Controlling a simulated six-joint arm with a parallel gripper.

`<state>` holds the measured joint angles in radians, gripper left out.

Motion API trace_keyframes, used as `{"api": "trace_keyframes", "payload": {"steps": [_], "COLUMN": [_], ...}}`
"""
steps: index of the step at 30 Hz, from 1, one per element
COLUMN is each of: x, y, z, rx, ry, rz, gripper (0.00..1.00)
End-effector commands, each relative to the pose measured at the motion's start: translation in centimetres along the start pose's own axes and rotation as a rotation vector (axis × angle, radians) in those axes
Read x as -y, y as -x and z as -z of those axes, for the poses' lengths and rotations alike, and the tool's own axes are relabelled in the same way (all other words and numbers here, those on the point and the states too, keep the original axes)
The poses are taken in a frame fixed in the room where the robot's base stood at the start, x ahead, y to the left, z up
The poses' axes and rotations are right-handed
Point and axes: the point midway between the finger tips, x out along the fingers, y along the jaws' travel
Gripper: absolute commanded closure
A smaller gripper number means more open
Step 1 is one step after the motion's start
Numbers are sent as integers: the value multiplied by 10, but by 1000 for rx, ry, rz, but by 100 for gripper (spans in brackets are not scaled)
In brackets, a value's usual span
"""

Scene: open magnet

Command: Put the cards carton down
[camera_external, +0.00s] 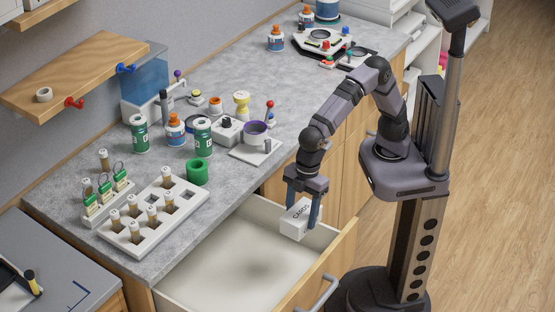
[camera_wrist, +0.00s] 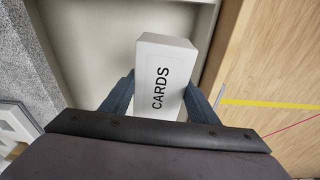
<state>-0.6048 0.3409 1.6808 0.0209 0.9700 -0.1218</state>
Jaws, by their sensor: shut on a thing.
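The cards carton (camera_external: 296,218) is a small white box with the word CARDS on one face. My gripper (camera_external: 303,207) is shut on it, one finger on each side. In the external view the carton is tilted and held at the right end of the open drawer (camera_external: 190,292). I cannot tell whether it touches the drawer. In the wrist view the carton (camera_wrist: 163,82) sits between the two blue-grey fingers (camera_wrist: 158,97), with the pale drawer floor (camera_wrist: 85,40) beyond it.
The drawer looks empty, with a wooden front (camera_external: 335,265) and a handle. The grey counter (camera_external: 235,185) beside it holds a white rack (camera_external: 150,236) of brown vials, a green cup (camera_external: 197,172), and several bottles and jars. The drawer's left and middle floor is clear.

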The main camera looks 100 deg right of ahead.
Motion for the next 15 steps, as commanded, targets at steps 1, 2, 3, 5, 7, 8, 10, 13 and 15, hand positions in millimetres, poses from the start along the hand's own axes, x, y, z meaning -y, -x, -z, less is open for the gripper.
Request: {"api": "trace_keyframes", "payload": {"steps": [1, 2, 3, 5, 7, 8, 10, 13, 15], "x": [1, 2, 3, 4, 6, 6, 7, 8, 9], "y": [15, 21, 30, 40, 51, 55, 62, 69, 72], "z": [-9, -15, -22, -33, -45, -49, -58, -68, -72], "rx": [-6, -5, -5, -4, -4, -3, -3, -1, 0], "ry": [-2, -3, -5, -7, -9, -10, -12, -14, -15], "rz": [-1, -1, -2, -2, -2, -2, -3, -3, -3], "gripper": [71, 71, 71, 71, 71, 71, 71, 71, 71]}}
